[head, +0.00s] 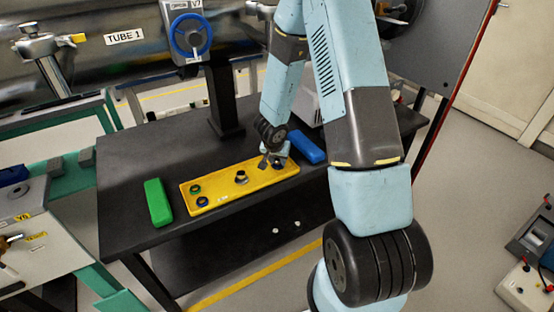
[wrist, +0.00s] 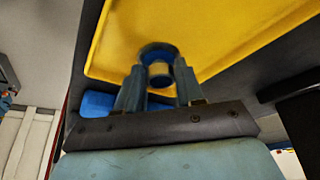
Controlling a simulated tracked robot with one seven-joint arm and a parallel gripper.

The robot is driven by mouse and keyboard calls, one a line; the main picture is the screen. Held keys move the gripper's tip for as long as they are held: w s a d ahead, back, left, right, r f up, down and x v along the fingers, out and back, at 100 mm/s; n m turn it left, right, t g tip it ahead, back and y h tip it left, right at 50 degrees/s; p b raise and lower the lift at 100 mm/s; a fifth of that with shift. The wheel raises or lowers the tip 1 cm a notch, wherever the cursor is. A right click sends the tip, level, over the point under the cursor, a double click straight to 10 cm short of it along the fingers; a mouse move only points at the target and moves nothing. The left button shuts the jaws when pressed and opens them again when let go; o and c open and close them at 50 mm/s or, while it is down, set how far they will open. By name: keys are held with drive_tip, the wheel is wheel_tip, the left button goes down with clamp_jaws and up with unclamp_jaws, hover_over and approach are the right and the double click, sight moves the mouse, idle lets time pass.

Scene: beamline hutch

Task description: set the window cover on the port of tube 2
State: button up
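My gripper (head: 269,163) is low over the right end of the yellow tray (head: 222,189). In the wrist view its two fingers (wrist: 160,78) stand on either side of a small round knob on a dark blue ringed piece (wrist: 156,50). I cannot tell whether they touch the knob. The piece is against the yellow tray. On the tray in the head view are a dark knobbed piece (head: 241,177), a green-ringed piece (head: 195,189) and a blue-ringed piece (head: 202,202). Which is the window cover is unclear. Tube 2 and its port are not identifiable in view.
The tray lies on a black table (head: 128,187). A green block (head: 157,202) lies left of it and a blue block (head: 310,149) right of it. A post with a blue handwheel (head: 190,36) rises behind. A steel tube labelled TUBE 1 (head: 125,37) runs along the back.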

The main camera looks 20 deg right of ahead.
drive_tip(key=o, duration=0.3)
drive_tip(key=shift+o, duration=0.2)
drive_tip(key=s+a+r+n+t+y, duration=0.2)
drive_tip(key=s+a+r, duration=0.1)
drive_tip(key=r, duration=0.9)
drive_tip(key=s+a+r+n+t+y, duration=0.1)
drive_tip(key=s+a+r+y, duration=0.15)
drive_tip(key=r, duration=0.85)
drive_tip(key=s+a+r+n+t+y, duration=0.15)
drive_tip(key=s+a+r, duration=0.25)
drive_tip(key=r, duration=0.8)
drive_tip(key=s+d+r+n+g+h, duration=0.1)
drive_tip(key=s+d+r, duration=0.2)
drive_tip(key=s, duration=0.7)
drive_tip(key=s+d+r+n+g+h, duration=0.1)
drive_tip(key=s+d, duration=0.4)
drive_tip(key=s, duration=0.5)
wheel_tip(320, 180, up, 2)
drive_tip(key=shift+d+h, duration=0.15)
drive_tip(key=shift+h, duration=0.65)
